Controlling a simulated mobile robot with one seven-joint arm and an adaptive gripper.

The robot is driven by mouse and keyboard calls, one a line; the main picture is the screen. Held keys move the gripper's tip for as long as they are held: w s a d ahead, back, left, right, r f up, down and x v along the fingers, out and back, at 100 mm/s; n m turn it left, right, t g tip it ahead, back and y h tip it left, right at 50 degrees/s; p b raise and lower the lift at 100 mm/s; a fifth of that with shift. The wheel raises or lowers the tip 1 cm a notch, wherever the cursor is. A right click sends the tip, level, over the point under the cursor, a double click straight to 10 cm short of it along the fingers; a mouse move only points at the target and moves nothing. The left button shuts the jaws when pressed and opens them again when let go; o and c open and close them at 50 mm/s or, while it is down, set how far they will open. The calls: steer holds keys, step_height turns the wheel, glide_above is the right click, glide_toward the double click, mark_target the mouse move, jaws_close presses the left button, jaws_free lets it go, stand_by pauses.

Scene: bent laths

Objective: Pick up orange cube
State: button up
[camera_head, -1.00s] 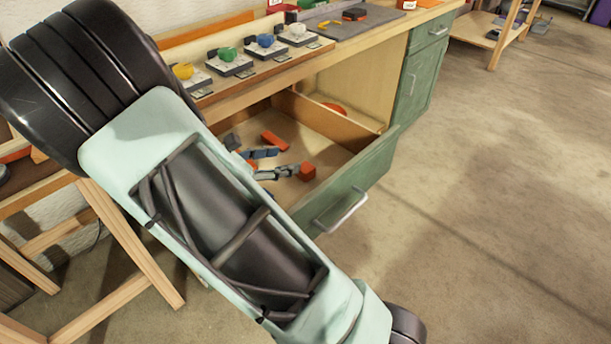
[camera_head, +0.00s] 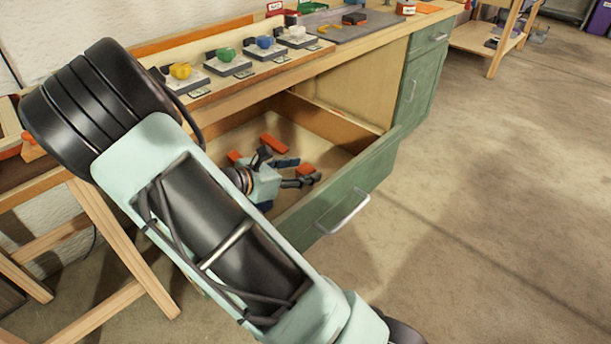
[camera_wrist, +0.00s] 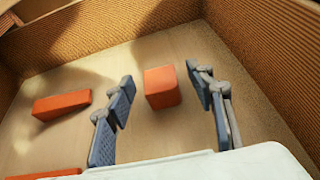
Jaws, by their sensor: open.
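The orange cube (camera_wrist: 161,87) lies on the drawer floor in the wrist view; it also shows in the head view (camera_head: 305,170), partly hidden by a finger. My gripper (camera_wrist: 160,77) is open, with one grey-blue finger on each side of the cube. Gaps show between the cube and both fingers, so it is not gripped. In the head view my gripper (camera_head: 300,170) reaches down inside the open drawer.
A long orange block (camera_head: 273,143) lies deeper in the drawer, and another orange piece (camera_wrist: 48,174) is at the lower left of the wrist view. Drawer walls (camera_wrist: 275,50) stand close around. The bench above carries several coloured knobs (camera_head: 225,54).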

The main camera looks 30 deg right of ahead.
steer(key=shift+c, duration=0.6)
steer(key=c, duration=1.1)
steer(key=shift+r, duration=0.1)
